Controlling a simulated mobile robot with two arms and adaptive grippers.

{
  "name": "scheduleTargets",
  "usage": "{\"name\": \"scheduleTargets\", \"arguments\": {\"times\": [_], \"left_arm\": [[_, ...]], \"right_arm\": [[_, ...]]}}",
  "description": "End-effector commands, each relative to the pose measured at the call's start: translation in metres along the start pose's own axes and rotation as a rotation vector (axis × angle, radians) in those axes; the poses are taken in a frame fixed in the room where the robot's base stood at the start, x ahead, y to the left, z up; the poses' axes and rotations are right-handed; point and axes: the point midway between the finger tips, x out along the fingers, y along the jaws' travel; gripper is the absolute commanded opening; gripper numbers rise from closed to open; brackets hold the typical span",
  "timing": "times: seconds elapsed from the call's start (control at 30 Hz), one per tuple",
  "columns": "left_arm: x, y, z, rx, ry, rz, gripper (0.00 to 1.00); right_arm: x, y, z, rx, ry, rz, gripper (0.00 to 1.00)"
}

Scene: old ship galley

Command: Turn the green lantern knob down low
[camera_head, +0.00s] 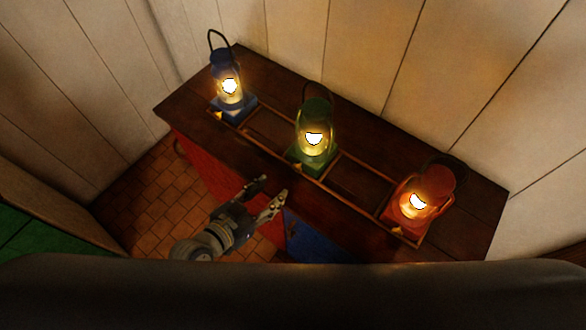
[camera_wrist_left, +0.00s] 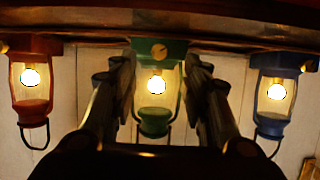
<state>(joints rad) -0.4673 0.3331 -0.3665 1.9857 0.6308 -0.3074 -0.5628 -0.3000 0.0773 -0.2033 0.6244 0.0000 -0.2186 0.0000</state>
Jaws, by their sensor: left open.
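The green lantern (camera_head: 314,128) stands upright and lit in the middle of three lanterns on a dark wooden counter. In the left wrist view, which is upside down, the green lantern (camera_wrist_left: 156,92) shows between my fingers. Its round brass knob (camera_wrist_left: 159,51) is on the green base, with a dark slot that looks slightly slanted. In the head view the knob (camera_head: 296,167) is a small yellow spot at the front of the base. My left gripper (camera_head: 273,185) is open and empty, in front of the counter and apart from the knob. My right gripper is not in view.
A lit blue lantern (camera_head: 229,86) stands to the left and a lit red lantern (camera_head: 416,198) to the right, each with a small brass knob. A low wooden rail frame (camera_head: 347,194) surrounds the bases. Panelled walls close off the back. Tiled floor (camera_head: 150,205) shows at left.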

Motion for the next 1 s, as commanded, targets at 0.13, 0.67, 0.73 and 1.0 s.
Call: {"name": "scheduleTargets", "arguments": {"times": [0.13,0.67,0.73,1.0], "left_arm": [[0.006,0.002,-0.009,0.003,0.014,0.006,0.43],[0.092,0.002,-0.009,0.002,0.012,0.006,0.43],[0.098,0.002,-0.009,0.003,0.013,0.005,0.43],[0.106,0.002,-0.008,0.004,0.012,0.005,0.43]], "right_arm": [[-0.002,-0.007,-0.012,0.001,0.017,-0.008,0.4],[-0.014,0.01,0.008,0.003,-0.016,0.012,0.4],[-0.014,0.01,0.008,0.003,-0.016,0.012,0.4],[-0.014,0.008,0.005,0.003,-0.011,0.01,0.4]]}}
